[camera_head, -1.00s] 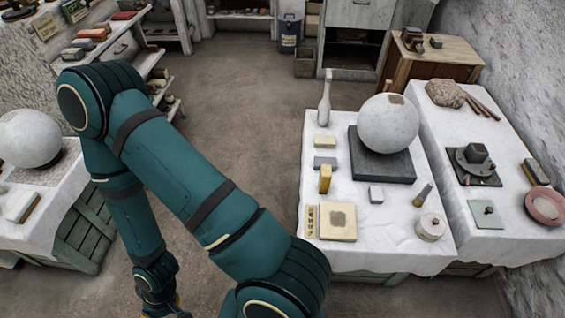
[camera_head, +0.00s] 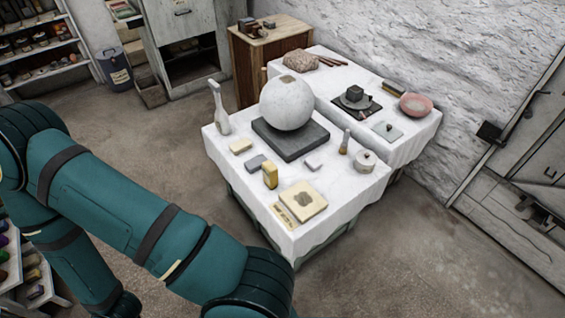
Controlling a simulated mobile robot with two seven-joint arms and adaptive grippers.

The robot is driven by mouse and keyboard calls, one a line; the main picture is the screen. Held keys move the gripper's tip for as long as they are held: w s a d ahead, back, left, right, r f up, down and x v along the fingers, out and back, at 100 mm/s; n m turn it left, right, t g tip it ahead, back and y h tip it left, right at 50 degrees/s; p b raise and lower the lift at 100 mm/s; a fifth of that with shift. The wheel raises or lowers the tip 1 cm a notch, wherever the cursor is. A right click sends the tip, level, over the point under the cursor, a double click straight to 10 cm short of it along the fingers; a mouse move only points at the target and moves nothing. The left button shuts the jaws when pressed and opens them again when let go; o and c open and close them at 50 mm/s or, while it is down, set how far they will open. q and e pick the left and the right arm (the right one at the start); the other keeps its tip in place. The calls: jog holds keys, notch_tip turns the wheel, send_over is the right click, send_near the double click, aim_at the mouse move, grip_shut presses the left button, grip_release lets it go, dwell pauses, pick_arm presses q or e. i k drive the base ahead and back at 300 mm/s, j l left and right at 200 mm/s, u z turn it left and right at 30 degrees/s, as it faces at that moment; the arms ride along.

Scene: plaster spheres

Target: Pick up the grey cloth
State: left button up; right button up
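I cannot make out a grey cloth for certain. A small flat grey piece (camera_head: 257,163) lies on the white-covered table (camera_head: 232,182), between a cream block (camera_head: 241,147) and a yellow block (camera_head: 270,175); whether it is cloth or a block is too small to tell. My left arm crosses the lower left of the view, but its gripper is out of frame. My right gripper is not in view.
The table also holds a plaster sphere (camera_head: 287,103) on a dark slab (camera_head: 290,140), a white bottle (camera_head: 220,110), a lidded pot (camera_head: 365,161) and a cream board (camera_head: 300,201). A second white table (camera_head: 415,138) adjoins it. The floor in front is clear.

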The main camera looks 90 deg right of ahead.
aim_at(253, 165)
jog(key=i+l+z, duration=0.1)
jog(key=z, duration=0.4)
jog(key=i+z, duration=0.25)
jog(key=z, duration=0.25)
jog(key=i+j+z, duration=0.15)
jog(key=z, duration=0.35)
jog(key=i+z, duration=0.4)
jog(key=i+j+z, duration=0.15)
jog(key=z, duration=0.2)
jog(key=i+j+z, duration=0.2)
jog(key=z, duration=0.2)
jog(key=i+j+z, duration=0.4)
jog(key=j, duration=0.35)
jog(key=i, duration=0.1)
